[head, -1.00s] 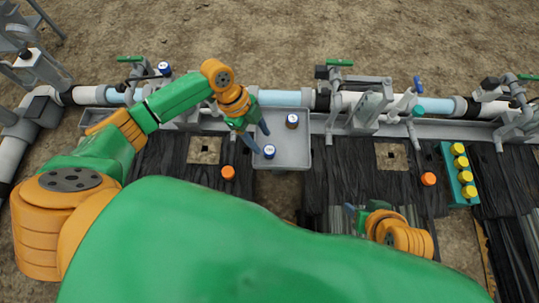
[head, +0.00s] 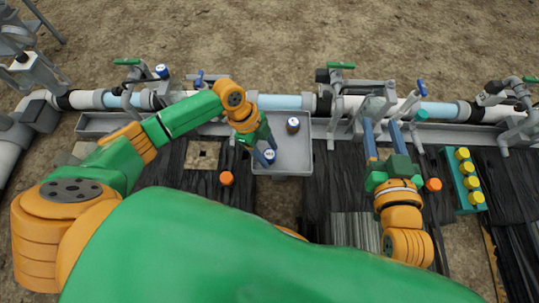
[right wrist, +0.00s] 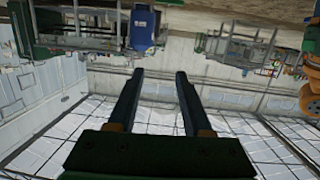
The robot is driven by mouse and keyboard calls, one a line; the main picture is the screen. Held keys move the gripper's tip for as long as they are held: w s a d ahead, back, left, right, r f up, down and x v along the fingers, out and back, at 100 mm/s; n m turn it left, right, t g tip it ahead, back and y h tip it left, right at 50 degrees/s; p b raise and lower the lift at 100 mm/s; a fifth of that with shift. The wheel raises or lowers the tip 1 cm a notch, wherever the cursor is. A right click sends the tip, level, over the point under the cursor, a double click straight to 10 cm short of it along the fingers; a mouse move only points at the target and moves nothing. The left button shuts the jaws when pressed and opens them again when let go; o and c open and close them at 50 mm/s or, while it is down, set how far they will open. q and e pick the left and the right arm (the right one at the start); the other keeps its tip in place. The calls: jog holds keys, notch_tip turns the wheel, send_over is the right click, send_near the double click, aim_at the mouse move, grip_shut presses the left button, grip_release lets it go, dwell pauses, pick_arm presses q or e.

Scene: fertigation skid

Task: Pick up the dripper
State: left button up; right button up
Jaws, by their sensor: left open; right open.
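A small round piece with a blue-and-white top (head: 269,156) sits in the grey tray (head: 290,171), near its front left. It may be the dripper; no visible label confirms this. My left gripper (head: 265,149) is open over the tray's left part, its fingers beside this piece; I cannot tell whether they touch it. A second, darker piece with a pale top (head: 292,125) stands farther back in the tray. My right gripper (head: 381,124) is open and empty, its fingers pointing toward the pipe. The right wrist view shows its two spread fingers (right wrist: 160,74) with nothing between them.
Orange discs (head: 226,178) and (head: 433,185) lie on the black sheeting. A teal block (head: 466,187) with several yellow caps stands at the right. Pipes with valves (head: 340,102) run across behind the tray. A blue object (right wrist: 143,28) hangs beyond the right fingers.

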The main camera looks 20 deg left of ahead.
pick_arm(q)
jog(key=shift+d+f, duration=0.2)
jog(key=shift+f, duration=0.35)
grip_shut()
pick_arm(e)
jog(key=r+t, duration=0.1)
jog(key=r, duration=0.2)
jog(key=r+t, duration=0.1)
jog(key=shift+w+a+r+t+y, duration=0.2)
jog(key=shift+a+t+y, duration=0.1)
jog(key=shift+a+y, duration=0.1)
